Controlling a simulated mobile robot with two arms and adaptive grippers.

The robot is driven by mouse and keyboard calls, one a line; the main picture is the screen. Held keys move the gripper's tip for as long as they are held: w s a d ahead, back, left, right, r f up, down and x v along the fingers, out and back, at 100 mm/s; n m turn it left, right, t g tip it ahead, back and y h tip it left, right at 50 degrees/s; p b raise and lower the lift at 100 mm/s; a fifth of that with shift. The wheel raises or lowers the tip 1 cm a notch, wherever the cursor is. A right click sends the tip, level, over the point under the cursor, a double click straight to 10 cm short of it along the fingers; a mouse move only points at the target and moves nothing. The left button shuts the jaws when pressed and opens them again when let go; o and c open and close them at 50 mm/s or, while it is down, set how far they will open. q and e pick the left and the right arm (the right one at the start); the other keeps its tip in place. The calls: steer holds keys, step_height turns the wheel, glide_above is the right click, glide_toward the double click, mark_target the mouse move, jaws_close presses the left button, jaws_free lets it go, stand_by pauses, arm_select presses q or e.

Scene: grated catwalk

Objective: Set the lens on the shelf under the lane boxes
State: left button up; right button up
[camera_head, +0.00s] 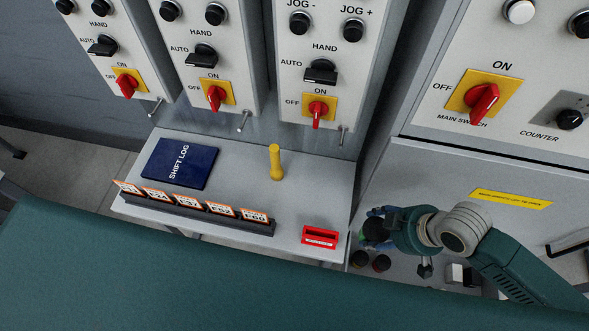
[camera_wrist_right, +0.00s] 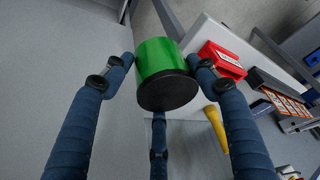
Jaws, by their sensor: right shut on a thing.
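The green lens (camera_wrist_right: 160,66) with a dark round end is held between the blue fingers of my right gripper (camera_wrist_right: 165,80). In the head view my right gripper (camera_head: 374,228) is beside the right edge of the shelf (camera_head: 235,170), and the lens is mostly hidden there. The gripper is shut on the lens, off the shelf. The grey shelf is under three lane boxes (camera_head: 318,48) with red switches. My left gripper is out of view.
On the shelf are a blue shift log (camera_head: 180,163), a yellow handled item (camera_head: 276,162), a rack of tags (camera_head: 195,214) and a red tray (camera_head: 320,236). Bare shelf lies around the yellow item. Dark-topped round items (camera_head: 381,263) sit lower, below my right gripper.

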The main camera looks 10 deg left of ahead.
steer(key=shift+w+a+r, duration=0.1)
steer(key=shift+w+a, duration=0.1)
steer(key=shift+a, duration=0.2)
steer(key=w+a+p, duration=0.1)
steer(key=w+a, duration=0.2)
steer(key=a, duration=0.1)
steer(key=w+a+p, duration=0.1)
steer(key=w+a, duration=0.2)
steer(key=a, duration=0.2)
steer(key=w+a+p, duration=0.1)
steer(key=w+a, duration=0.2)
steer(key=a, duration=0.2)
steer(key=shift+w, duration=0.2)
steer(key=shift+a+f, duration=0.1)
steer(key=shift+f, duration=0.1)
step_height(320, 180, down, 2)
steer(key=shift+f+p, duration=0.1)
steer(key=shift+p, duration=0.3)
steer(key=shift+f, duration=0.55)
steer(key=shift+f, duration=0.1)
steer(key=o, duration=1.2)
steer(key=shift+c, duration=0.2)
steer(key=v, duration=1.2)
